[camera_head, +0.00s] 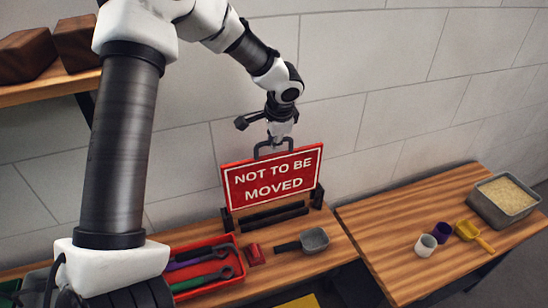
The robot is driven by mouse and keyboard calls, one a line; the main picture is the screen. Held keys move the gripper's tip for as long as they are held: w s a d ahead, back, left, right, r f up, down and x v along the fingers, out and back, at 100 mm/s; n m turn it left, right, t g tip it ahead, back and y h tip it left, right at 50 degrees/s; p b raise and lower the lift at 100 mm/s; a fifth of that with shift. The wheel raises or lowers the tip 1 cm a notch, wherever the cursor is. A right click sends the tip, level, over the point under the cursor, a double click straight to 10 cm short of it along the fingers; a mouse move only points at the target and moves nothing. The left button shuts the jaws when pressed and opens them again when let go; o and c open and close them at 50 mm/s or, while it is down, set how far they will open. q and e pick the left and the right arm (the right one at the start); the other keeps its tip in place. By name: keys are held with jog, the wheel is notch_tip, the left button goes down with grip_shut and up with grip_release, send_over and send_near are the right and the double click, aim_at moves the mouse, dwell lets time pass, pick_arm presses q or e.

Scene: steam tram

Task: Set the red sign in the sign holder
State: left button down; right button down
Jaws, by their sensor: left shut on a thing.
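The red sign (272,179) reads "NOT TO BE MOVED" in white and has a dark handle on its top edge. My left gripper (279,139) is above the sign and shut on this handle. The sign is upright, with its left end a little lower in the picture. The black sign holder (275,217) stands on the wooden bench against the wall. Its end posts show near the sign's lower corners. The sign is at or just above the holder; I cannot tell whether its lower edge touches. My right gripper is not in view.
A red tray (237,281) with several tools lies in front of the holder. The right bench (385,235) holds cups, a yellow scoop (468,231) and a grain-filled tub (484,213).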

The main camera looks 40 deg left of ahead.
pick_arm(q)
jog(key=shift+r, duration=1.65)
jog(key=shift+f, duration=0.1)
